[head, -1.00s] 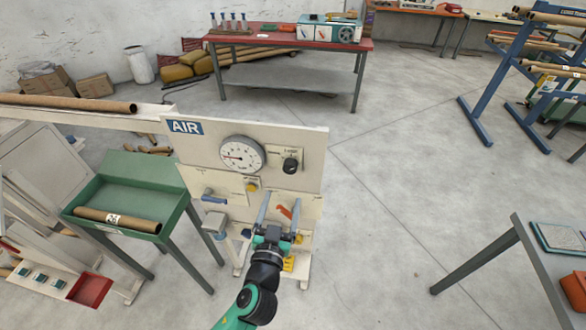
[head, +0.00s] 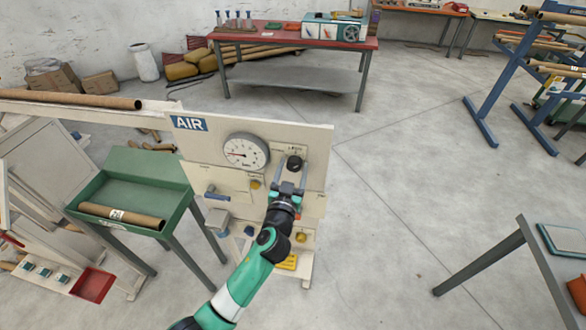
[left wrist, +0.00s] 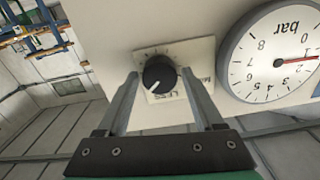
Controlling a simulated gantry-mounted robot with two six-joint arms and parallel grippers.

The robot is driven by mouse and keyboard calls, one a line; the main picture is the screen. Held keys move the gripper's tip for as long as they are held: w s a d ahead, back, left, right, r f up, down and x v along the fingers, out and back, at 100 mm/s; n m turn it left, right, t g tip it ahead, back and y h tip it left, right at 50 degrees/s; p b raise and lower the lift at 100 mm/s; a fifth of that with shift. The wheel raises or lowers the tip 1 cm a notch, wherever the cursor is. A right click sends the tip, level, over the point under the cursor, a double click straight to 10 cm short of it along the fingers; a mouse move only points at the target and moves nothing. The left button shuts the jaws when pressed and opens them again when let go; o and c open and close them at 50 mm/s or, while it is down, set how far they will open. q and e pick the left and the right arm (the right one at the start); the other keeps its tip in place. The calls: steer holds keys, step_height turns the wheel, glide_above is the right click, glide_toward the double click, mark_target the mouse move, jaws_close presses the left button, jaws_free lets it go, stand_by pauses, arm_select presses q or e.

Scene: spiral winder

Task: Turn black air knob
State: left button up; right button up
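The black air knob (head: 294,163) sits on the cream AIR panel (head: 318,145), right of the round gauge (head: 245,152). In the left wrist view the knob (left wrist: 159,75) has a white pointer line and a white label plate (left wrist: 170,98) behind it. My left gripper (head: 291,172) is just below the knob in the head view. In the left wrist view its two fingers (left wrist: 160,82) are apart, with the knob showing between their tips. I cannot tell whether a finger touches it. My right gripper is not in view.
The gauge (left wrist: 277,58) is close beside the fingers in the left wrist view. A blue-handled lever (head: 216,196) and yellow parts (head: 301,237) are lower on the panel. A green tray (head: 150,175) holding a cardboard tube (head: 121,215) stands to the left.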

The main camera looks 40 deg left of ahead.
arm_select(q)
jaws_close()
steer(key=shift+m, duration=0.3)
steer(key=m, duration=0.9)
steer(key=shift+d, duration=0.1)
steer(key=m+p, duration=0.1)
steer(key=m, duration=0.4)
steer(key=shift+f+m+p, duration=0.15)
steer(key=shift+m+p, duration=0.65)
steer(key=shift+m, duration=1.7)
